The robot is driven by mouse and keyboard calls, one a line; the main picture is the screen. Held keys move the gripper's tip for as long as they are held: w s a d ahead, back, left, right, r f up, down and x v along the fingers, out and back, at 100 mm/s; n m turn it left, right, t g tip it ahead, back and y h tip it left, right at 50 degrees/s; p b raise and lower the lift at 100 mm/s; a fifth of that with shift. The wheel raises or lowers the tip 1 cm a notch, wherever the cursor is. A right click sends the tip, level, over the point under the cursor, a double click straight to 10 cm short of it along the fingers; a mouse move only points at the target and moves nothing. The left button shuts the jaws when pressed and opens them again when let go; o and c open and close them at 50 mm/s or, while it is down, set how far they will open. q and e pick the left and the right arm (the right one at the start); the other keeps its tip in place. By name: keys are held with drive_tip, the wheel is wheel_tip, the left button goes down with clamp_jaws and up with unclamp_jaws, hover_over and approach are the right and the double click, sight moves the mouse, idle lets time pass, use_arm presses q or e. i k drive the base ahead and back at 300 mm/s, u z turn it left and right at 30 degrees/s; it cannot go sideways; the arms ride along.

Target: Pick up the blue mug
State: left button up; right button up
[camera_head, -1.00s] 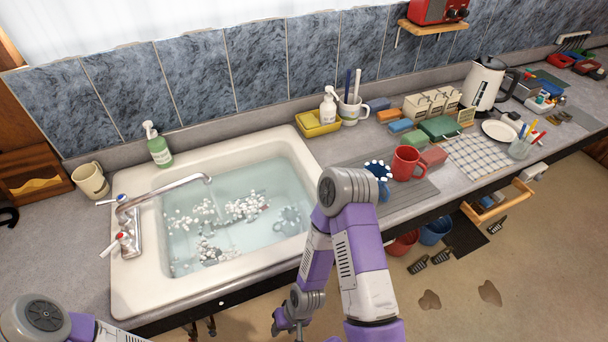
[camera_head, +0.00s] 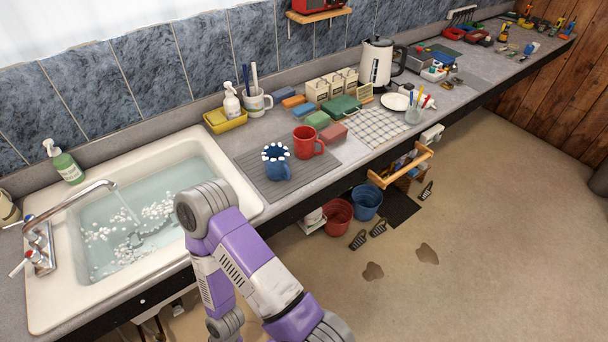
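The blue mug (camera_head: 279,172) stands on the grey ribbed mat (camera_head: 262,187) right of the sink. A ring of white dots shows around its dark top, and its handle points right. A red mug (camera_head: 305,143) stands just behind and right of it. A purple and white arm of mine rises from the bottom, in front of the sink's right side, and its bent joint is left of and nearer than the blue mug. Neither gripper can be seen.
The sink (camera_head: 238,185) holds water and foam at left. A white mug with pens (camera_head: 256,103), a yellow tray (camera_head: 226,124), sponges and boxes stand behind the mat. A checked cloth (camera_head: 376,128) and plate (camera_head: 395,101) lie right. Buckets (camera_head: 338,214) stand on the floor below.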

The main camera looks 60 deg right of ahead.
sight(275, 157)
drive_tip(key=k, duration=0.15)
drive_tip(key=z, duration=1.1)
